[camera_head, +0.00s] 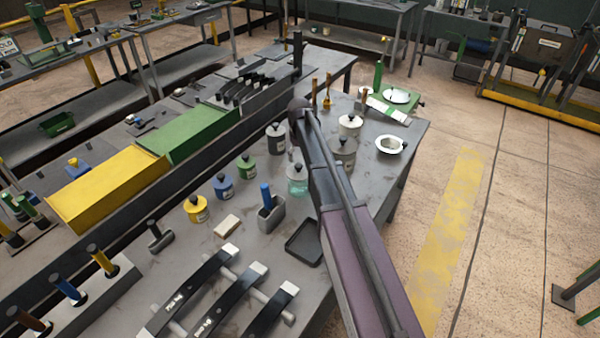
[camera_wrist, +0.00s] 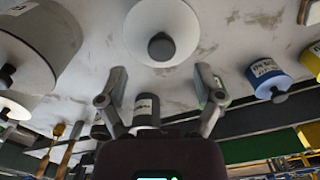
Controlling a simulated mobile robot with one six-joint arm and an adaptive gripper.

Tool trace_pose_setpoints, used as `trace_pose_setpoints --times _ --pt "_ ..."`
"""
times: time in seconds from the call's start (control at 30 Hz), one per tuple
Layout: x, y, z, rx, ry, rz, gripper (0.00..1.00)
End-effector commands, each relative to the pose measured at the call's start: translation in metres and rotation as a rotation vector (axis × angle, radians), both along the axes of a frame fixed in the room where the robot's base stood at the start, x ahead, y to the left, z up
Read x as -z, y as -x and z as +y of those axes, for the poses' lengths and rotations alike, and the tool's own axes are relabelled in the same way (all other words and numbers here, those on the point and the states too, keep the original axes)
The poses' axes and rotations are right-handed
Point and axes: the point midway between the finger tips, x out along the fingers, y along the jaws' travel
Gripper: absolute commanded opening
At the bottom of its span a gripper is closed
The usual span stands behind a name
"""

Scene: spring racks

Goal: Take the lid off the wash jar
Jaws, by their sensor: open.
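The jar I take for the wash jar is a clear glass jar with pale teal contents (camera_head: 297,186), standing among other jars on the grey bench in the head view. Its pale round lid with a dark knob (camera_wrist: 162,46) shows at the top middle of the wrist view and sits on the jar. My gripper (camera_wrist: 162,86) is open and empty in the wrist view, its two fingers spread apart below the lid in the picture. The knob lies roughly between the lines of the fingers, apart from them. My arm hides the gripper in the head view.
A dark labelled jar (camera_head: 276,140), a large grey jar (camera_head: 343,152), and green (camera_head: 246,168), blue (camera_head: 222,187) and yellow (camera_head: 196,210) jars stand close around. A holder with a blue handle (camera_head: 271,216) and a black tray (camera_head: 304,243) lie nearer. A white bowl (camera_head: 390,145) is right.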

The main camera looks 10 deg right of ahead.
Motion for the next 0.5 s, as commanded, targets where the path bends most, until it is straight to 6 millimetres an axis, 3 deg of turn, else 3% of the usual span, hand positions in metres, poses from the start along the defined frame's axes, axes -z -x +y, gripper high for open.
trace_pose_setpoints --times 0.5 --pt "0.031 -0.003 0.003 0.000 0.000 0.000 0.85"
